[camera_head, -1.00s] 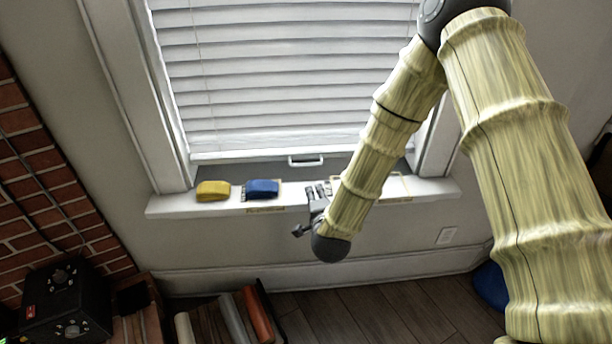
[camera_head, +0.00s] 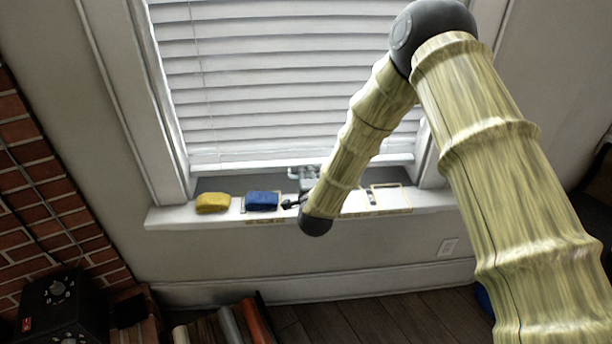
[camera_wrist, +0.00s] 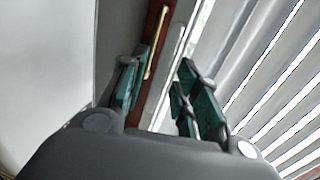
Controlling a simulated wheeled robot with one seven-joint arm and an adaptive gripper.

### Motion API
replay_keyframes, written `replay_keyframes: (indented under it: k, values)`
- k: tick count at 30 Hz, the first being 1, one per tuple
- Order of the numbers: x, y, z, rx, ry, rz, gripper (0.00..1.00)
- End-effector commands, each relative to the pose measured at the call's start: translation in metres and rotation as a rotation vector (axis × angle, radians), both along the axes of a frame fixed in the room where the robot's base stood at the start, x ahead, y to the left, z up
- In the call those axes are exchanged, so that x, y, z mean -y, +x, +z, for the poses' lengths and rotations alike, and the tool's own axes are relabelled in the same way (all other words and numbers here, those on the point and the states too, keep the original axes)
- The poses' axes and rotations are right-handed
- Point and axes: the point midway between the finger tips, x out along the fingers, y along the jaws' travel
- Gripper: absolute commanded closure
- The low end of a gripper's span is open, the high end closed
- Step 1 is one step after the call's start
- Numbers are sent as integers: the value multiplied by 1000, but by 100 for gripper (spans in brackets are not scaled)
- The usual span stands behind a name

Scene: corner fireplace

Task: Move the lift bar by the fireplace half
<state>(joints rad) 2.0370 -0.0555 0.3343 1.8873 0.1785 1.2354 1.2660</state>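The white lift bar (camera_head: 240,168) runs along the bottom of the lowered blind (camera_head: 270,90), just above the sill. The small handle at its middle is hidden behind my gripper in the head view. My gripper (camera_head: 304,173) is at the middle of the bar, partly hidden by my arm. In the wrist view my gripper (camera_wrist: 162,92) shows two green-padded fingers spread apart. A pale rail (camera_wrist: 172,75) and a brown strip with a gold-coloured piece pass between or beyond them. I cannot tell whether the fingers touch the bar.
A yellow block (camera_head: 213,203) and a blue block (camera_head: 262,201) sit on the window sill (camera_head: 170,217) left of my gripper. A black box (camera_head: 62,308) stands by the brick wall (camera_head: 40,200) at lower left. Flat framed items lie on the sill to the right.

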Motion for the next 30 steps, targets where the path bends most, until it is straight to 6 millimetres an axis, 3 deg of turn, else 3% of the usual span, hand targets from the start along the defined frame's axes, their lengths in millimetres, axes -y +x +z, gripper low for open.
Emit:
replay_keyframes:
  k: [13,14,19,30]
  values:
    - [-1,10,-2,-1,-1,0,68]
    - [-1,10,-2,-1,-1,0,70]
    - [-1,10,-2,-1,-1,0,100]
    - [-1,10,4,0,0,0,100]
